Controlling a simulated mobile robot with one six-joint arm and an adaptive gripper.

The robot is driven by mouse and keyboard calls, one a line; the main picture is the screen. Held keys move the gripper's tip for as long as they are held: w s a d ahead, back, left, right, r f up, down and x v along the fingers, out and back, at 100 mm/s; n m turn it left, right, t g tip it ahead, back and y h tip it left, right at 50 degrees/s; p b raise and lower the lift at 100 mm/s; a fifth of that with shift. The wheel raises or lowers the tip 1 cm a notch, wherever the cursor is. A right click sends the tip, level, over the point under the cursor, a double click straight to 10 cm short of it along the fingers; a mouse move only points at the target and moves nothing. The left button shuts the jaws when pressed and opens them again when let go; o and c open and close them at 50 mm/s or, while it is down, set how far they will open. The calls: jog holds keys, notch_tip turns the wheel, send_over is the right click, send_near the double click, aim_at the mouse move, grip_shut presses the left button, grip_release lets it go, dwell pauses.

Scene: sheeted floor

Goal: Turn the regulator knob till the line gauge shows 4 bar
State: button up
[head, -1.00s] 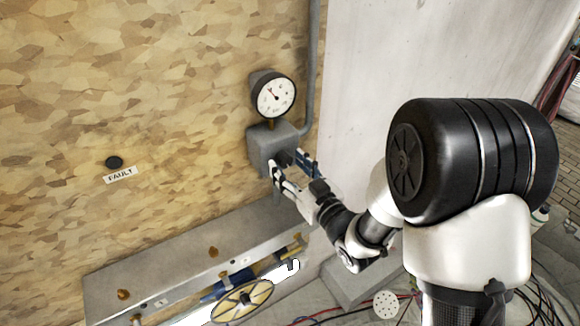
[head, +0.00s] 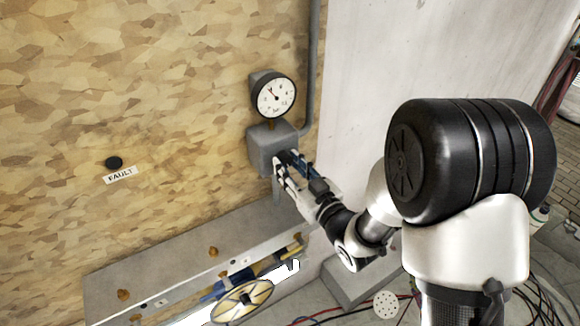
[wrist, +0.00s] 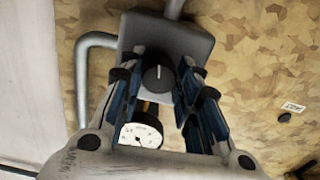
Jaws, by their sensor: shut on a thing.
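The regulator is a grey box (head: 262,146) on the wooden wall, with its dark round knob (wrist: 158,78) facing my gripper. The white line gauge (head: 276,98) stands above the box. Its needle points to the upper left, but the numbers are too small to read. The gauge also shows, upside down and partly covered, in the wrist view (wrist: 140,136). My gripper (head: 288,161) is at the front of the box, its blue-padded fingers on either side of the knob and shut on it.
A grey pipe (head: 314,60) runs down to the box from above. A metal ledge (head: 150,262) with brass fittings and a yellow handwheel (head: 241,301) lies below. A black button (head: 114,162) with a FAULT label is at left. Cables lie on the floor.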

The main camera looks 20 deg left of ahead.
jog(key=shift+f+m+b, duration=0.1)
jog(key=shift+m+b, duration=0.3)
jog(key=shift+b, duration=0.3)
jog(key=shift+m+b, duration=0.5)
jog(key=shift+b, duration=0.05)
jog(key=o, duration=1.1)
jog(key=shift+c, duration=0.2)
jog(key=v, duration=0.7)
jog(key=shift+s+d, duration=0.15)
jog(key=shift+d, duration=0.05)
